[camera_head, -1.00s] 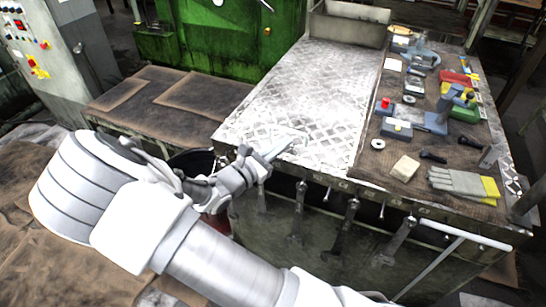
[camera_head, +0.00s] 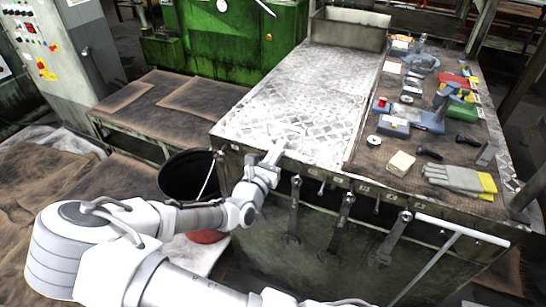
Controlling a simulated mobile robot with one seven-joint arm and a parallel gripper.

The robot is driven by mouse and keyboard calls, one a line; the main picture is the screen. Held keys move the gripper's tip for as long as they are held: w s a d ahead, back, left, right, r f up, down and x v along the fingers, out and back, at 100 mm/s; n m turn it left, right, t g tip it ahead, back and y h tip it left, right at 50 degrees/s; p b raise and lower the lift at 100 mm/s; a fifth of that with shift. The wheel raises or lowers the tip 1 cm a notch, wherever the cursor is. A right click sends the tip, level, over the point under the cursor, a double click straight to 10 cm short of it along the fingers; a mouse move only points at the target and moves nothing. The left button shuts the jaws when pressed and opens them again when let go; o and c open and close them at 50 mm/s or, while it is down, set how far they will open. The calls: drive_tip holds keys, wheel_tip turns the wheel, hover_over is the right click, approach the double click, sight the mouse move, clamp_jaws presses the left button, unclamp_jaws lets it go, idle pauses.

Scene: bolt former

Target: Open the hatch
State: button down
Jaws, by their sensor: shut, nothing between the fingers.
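My gripper (camera_head: 275,150) is at the front edge of a workbench with a worn diamond-plate top (camera_head: 318,85). Its fingers are together and point up and away toward the plate. I cannot tell whether the fingertips touch the edge. I cannot tell for certain which part is the hatch. A green machine (camera_head: 235,40) with a door-like front stands behind the bench, and its lower part is partly hidden by the bench. A small light-coloured knob or handle (camera_head: 268,37) shows on its right side.
Wrenches (camera_head: 347,212) hang on the bench front beside a pale rail (camera_head: 462,232). Tools, gloves (camera_head: 455,178) and blue parts lie on the bench's right side. A black bucket (camera_head: 187,178) stands left of my gripper. A low brown-topped table (camera_head: 170,100) lies behind it.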

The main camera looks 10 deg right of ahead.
drive_tip(key=shift+x, duration=1.9)
